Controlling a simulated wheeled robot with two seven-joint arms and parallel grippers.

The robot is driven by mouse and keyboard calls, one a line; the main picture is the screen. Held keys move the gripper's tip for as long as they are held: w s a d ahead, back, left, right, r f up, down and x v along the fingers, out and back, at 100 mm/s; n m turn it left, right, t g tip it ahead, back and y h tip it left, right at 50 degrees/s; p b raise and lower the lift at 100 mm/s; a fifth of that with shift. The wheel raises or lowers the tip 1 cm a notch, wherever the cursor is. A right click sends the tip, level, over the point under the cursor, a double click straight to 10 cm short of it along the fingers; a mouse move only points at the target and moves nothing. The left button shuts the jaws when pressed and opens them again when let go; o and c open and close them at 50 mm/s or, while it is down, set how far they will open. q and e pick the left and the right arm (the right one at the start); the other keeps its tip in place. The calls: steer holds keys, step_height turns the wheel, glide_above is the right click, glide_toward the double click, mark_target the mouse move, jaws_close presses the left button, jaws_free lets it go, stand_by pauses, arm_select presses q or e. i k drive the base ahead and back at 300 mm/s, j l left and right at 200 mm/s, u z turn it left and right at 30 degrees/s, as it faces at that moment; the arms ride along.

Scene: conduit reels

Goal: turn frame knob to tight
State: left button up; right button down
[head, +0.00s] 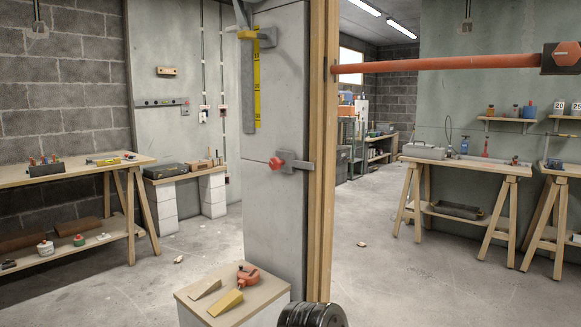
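A red knob (278,160) sits on a grey metal clamp bar (300,165) at mid height. The bar lies across the grey wall end and reaches the wooden door frame (323,200). Whether the knob is tight or loose cannot be told. Neither of my grippers shows in the head view.
A red horizontal bar (440,64) spans from the frame to a dark end block (560,58) at right. A low stand (232,312) below the knob holds wedges (226,302) and an orange tool (248,277). Workbenches stand left and right; the floor between is mostly clear.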

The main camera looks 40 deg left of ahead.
mark_target(275, 163)
steer(key=u, duration=1.5)
steer(key=j+z, duration=0.25)
steer(key=i+j+z, duration=0.2)
steer(key=k+j, duration=0.1)
